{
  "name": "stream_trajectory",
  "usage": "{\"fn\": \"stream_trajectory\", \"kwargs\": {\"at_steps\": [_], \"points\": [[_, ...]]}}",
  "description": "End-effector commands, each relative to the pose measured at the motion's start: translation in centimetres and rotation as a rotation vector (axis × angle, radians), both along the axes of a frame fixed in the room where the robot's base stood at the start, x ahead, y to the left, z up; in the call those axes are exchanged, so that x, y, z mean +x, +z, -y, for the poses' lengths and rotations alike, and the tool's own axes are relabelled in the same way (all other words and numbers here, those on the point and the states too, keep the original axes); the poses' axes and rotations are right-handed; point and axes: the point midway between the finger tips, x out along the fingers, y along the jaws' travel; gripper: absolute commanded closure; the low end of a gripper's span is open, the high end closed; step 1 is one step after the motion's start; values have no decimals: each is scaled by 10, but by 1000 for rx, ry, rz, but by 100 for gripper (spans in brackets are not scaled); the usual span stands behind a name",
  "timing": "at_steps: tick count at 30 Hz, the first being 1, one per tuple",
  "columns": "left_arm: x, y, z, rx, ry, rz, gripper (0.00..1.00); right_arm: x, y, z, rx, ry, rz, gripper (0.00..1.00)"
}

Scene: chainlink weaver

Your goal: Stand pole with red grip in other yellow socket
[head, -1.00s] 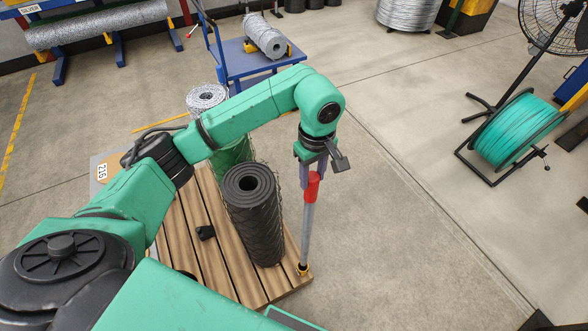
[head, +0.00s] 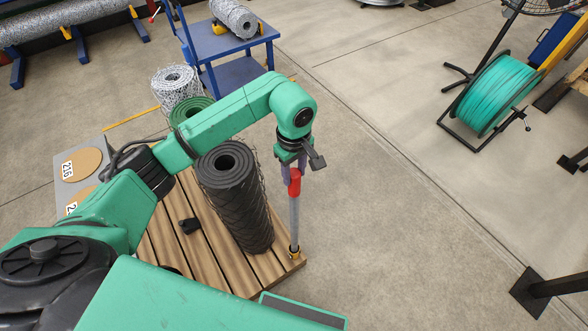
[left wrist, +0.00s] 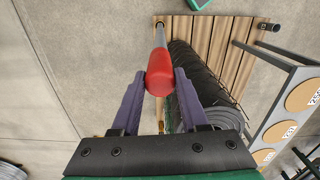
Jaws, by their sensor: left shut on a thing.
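The pole has a red grip (head: 294,182) on top and a grey shaft (head: 294,215). It stands nearly upright, its foot at a yellow socket (head: 295,254) on the near right corner of the wooden pallet (head: 210,262). My left gripper (head: 292,170) is shut on the pole at the red grip. In the left wrist view its purple fingers (left wrist: 159,95) flank the red grip (left wrist: 160,72). A small yellow piece (left wrist: 166,114) shows behind the fingers; I cannot tell if it is another socket. My right gripper is not in view.
A black mesh roll (head: 236,205) stands on the pallet just left of the pole. Green (head: 188,108) and silver (head: 176,86) rolls stand behind my arm. A grey rack with numbered discs (head: 82,165) is at left. Floor right of the pallet is clear; a teal spool (head: 495,93) stands farther off.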

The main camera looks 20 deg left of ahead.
Motion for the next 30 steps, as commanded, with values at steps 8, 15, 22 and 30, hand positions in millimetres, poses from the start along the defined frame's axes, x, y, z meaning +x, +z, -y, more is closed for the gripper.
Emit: {"fn": "stream_trajectory", "kwargs": {"at_steps": [8,15,22,30], "points": [[1,-44,0,-1,1,4,100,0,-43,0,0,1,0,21],[1,-68,0,-2,1,3,100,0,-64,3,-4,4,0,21],[1,-70,0,-2,1,3,100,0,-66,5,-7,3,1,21],[1,-70,0,-2,1,2,21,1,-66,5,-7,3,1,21]]}}
